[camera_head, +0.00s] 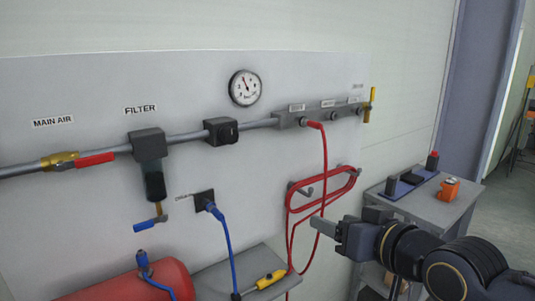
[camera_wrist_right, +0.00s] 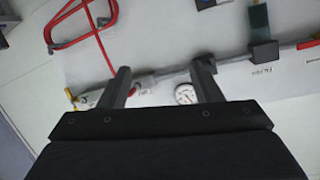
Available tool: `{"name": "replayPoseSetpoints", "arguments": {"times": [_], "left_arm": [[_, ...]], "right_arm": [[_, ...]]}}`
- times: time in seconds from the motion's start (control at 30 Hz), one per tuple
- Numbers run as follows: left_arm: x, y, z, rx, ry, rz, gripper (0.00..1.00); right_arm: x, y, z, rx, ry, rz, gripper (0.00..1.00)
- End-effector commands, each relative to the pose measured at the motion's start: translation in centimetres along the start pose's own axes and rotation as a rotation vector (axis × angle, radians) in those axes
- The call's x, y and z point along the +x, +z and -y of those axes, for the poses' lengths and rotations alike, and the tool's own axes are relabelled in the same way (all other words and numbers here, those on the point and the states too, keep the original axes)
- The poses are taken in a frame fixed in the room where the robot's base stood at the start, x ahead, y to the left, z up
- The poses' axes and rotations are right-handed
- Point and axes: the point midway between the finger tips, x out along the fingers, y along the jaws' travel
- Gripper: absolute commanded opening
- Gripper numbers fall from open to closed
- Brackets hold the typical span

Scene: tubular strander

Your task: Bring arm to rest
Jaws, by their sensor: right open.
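My right gripper (camera_head: 325,227) comes in from the lower right in the head view, in front of the panel and beside the hanging red hose. In the right wrist view its two fingers (camera_wrist_right: 162,88) stand apart with nothing between them but the panel and pipe behind. My right arm (camera_head: 425,252) is stretched toward the panel, in front of the small grey table. My left gripper is not in view.
The wall panel (camera_head: 80,100) carries a pipe, a gauge (camera_head: 245,88), a filter (camera_head: 151,165) and a red-handled valve (camera_head: 75,160). A red hose (camera_head: 322,190) hangs coiled. A red tank (camera_head: 125,282) stands below. A grey table (camera_head: 440,212) holds an orange item (camera_head: 449,189).

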Motion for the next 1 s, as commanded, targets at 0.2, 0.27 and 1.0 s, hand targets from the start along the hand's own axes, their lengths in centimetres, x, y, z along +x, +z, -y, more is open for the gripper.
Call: {"name": "replayPoseSetpoints", "arguments": {"times": [0.2,0.27,1.0], "left_arm": [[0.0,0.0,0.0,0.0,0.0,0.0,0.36],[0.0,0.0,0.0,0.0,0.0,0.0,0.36],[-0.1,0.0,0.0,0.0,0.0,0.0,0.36]], "right_arm": [[-4.3,8.2,-4.6,0.102,0.119,0.203,0.58],[-6.2,11.6,-5.7,0.148,0.157,0.286,0.58],[-14.8,27.1,-4.9,0.397,0.242,0.659,0.58]]}}
